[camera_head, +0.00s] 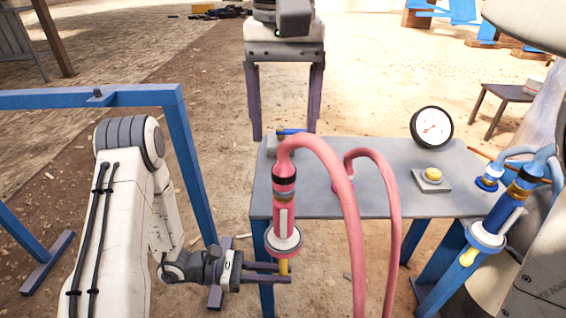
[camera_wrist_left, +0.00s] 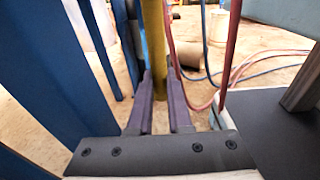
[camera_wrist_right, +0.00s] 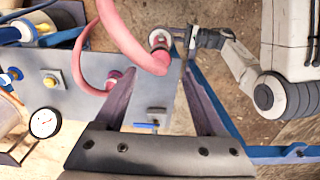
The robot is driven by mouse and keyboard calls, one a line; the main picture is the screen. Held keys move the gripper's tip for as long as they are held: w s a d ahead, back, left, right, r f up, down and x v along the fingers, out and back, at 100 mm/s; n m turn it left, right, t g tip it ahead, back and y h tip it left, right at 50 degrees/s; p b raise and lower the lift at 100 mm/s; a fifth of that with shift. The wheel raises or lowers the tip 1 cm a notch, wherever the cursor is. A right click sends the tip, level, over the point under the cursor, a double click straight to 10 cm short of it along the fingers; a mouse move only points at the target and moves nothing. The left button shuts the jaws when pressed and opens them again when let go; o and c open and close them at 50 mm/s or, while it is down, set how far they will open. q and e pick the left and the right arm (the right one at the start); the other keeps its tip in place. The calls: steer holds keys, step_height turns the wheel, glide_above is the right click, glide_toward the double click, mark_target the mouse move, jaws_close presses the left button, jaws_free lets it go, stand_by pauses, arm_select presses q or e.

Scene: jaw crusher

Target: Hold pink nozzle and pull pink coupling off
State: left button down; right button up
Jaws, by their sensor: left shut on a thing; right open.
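The pink nozzle (camera_head: 284,210) hangs upright at the table's front left edge, with a pink hose looping from its top. My left gripper (camera_head: 286,273) is shut on the yellow tip below the nozzle's flange. The yellow tip (camera_wrist_left: 154,40) stands between its purple fingers in the left wrist view. The pink coupling (camera_wrist_right: 113,77) sits on the table with a second pink hose on it; in the head view it is mostly hidden behind the hoses. My right gripper (camera_head: 284,134) is open and empty behind the table, its fingers wide apart, near the coupling in the right wrist view.
The grey table (camera_head: 390,200) carries a blue-handled valve (camera_wrist_right: 147,125), a yellow button (camera_head: 433,174) and a round gauge (camera_head: 432,127). A blue nozzle (camera_head: 505,210) and blue coupling (camera_head: 487,181) are at the right. A blue frame (camera_head: 195,160) stands beside my left arm.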

mark_target(284, 160)
steer(key=shift+f, duration=4.55)
jaws_close()
steer(key=shift+r, duration=3.05)
arm_select(q)
steer(key=c, duration=0.8)
jaws_free()
steer(key=shift+o, duration=0.2)
